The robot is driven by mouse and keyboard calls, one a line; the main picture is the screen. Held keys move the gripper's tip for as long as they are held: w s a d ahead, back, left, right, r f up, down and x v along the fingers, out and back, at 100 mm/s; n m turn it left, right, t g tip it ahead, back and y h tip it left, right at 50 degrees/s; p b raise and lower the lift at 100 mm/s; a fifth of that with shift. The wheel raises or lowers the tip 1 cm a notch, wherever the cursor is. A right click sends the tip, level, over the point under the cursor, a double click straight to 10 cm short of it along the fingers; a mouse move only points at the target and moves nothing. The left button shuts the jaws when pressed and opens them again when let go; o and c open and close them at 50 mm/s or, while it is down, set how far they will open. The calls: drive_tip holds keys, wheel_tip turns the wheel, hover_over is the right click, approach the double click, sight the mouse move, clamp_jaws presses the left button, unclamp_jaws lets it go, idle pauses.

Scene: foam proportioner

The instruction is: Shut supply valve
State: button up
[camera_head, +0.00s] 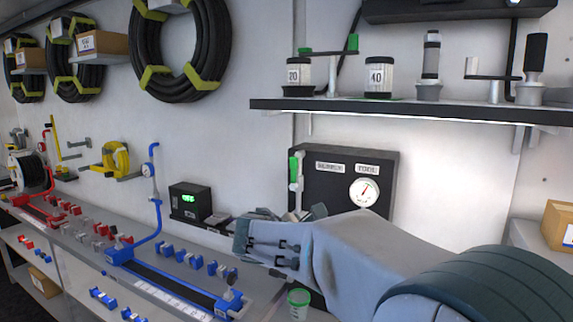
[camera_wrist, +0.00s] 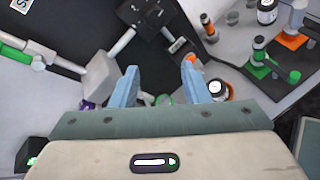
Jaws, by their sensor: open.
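The supply valve has a green lever (camera_head: 294,168) on a white pipe at the left edge of the black panel (camera_head: 325,187), beside the SUPPLY label (camera_head: 331,167). The lever stands upright along the pipe. In the wrist view a green lever (camera_wrist: 14,43) on white fittings lies at the upper left, outside the fingers. My gripper (camera_wrist: 160,68) is open, its two blue fingers apart with nothing clearly held between them. In the head view my gripper (camera_head: 312,212) is below and right of the lever, in front of the panel's lower part. My arm hides that lower part.
A round gauge (camera_head: 364,191) is on the panel. Above it a shelf (camera_head: 410,109) carries jars and fittings. A black box with a green display (camera_head: 190,202) sits left of the panel. A workbench (camera_head: 75,245) with blue and red fittings runs left. A green-rimmed cup (camera_head: 299,304) is below my wrist.

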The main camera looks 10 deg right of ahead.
sight(293, 170)
drive_tip(key=w+a+r+n+t+h+p, duration=0.1)
drive_tip(key=w+a+r+n+t+p, duration=0.1)
drive_tip(key=w+a+r+n+t, duration=0.6)
drive_tip(key=shift+n+g, duration=0.5)
drive_tip(key=shift+g, duration=0.3)
drive_tip(key=w+d+p, duration=0.1)
drive_tip(key=w+d, duration=0.1)
drive_tip(key=w, duration=0.2)
drive_tip(key=w+d+r+p, duration=0.1)
drive_tip(key=w+d+p, duration=0.1)
drive_tip(key=w, duration=0.3)
drive_tip(key=w+d+r+p, duration=0.1)
drive_tip(key=w+d+p, duration=0.1)
drive_tip(key=w, duration=0.3)
drive_tip(key=shift+d+r, duration=0.1)
drive_tip(key=shift+r, duration=0.15)
drive_tip(key=shift+s, duration=0.1)
clamp_jaws()
